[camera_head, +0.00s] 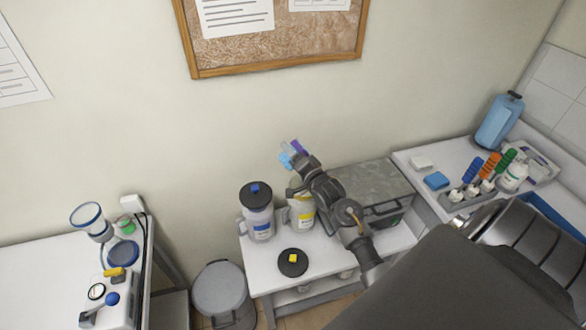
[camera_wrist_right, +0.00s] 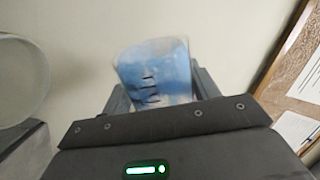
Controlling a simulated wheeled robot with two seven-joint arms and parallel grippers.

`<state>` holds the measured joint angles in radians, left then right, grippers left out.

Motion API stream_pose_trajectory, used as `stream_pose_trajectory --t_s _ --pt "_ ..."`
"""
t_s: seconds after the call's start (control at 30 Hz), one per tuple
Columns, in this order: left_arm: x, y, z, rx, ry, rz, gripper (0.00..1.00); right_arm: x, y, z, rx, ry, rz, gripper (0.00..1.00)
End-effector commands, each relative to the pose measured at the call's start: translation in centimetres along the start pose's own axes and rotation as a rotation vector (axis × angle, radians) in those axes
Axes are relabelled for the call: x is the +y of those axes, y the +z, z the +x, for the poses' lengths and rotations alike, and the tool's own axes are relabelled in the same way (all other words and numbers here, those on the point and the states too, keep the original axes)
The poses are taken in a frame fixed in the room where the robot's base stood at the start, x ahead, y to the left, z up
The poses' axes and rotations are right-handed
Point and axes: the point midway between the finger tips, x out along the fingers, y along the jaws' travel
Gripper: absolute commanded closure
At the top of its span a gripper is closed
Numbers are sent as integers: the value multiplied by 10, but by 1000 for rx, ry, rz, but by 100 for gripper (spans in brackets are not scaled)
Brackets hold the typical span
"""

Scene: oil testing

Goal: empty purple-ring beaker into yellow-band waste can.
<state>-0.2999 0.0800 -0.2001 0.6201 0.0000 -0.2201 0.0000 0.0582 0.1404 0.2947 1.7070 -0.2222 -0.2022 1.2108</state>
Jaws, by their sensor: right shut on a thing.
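The purple-ring beaker (camera_head: 297,147) is clear with a blue tint and a purple part at its edge. My right gripper (camera_head: 299,160) is shut on it and holds it in the air near the wall, above the yellow-band waste can (camera_head: 301,217). The beaker looks tilted in the head view. In the right wrist view the beaker (camera_wrist_right: 157,62) sits between the fingers, with dark marks on its side; its contents cannot be made out. The can is pale, lidless and partly hidden by my right arm. My left gripper is not in view.
A black lid with a yellow knob (camera_head: 292,263) lies on the small table (camera_head: 262,283). A blue-band can (camera_head: 258,222) with its lid on stands left of the yellow-band can. A metal box (camera_head: 372,185) stands to the right. A grey bin (camera_head: 222,291) stands on the floor.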

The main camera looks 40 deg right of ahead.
Motion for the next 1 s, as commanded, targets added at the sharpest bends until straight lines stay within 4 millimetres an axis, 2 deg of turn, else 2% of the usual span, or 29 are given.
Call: stream_pose_trajectory --t_s 0.27,0.53,0.77,1.0 --pt "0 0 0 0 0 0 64 -1 -1 0 0 0 -129 66" --pt "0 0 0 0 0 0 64 -4 -2 0 -1 -2 -511 66" --pt "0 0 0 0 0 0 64 -5 -3 0 1 0 -595 66" --pt "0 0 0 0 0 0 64 -7 -4 0 0 0 -944 66"
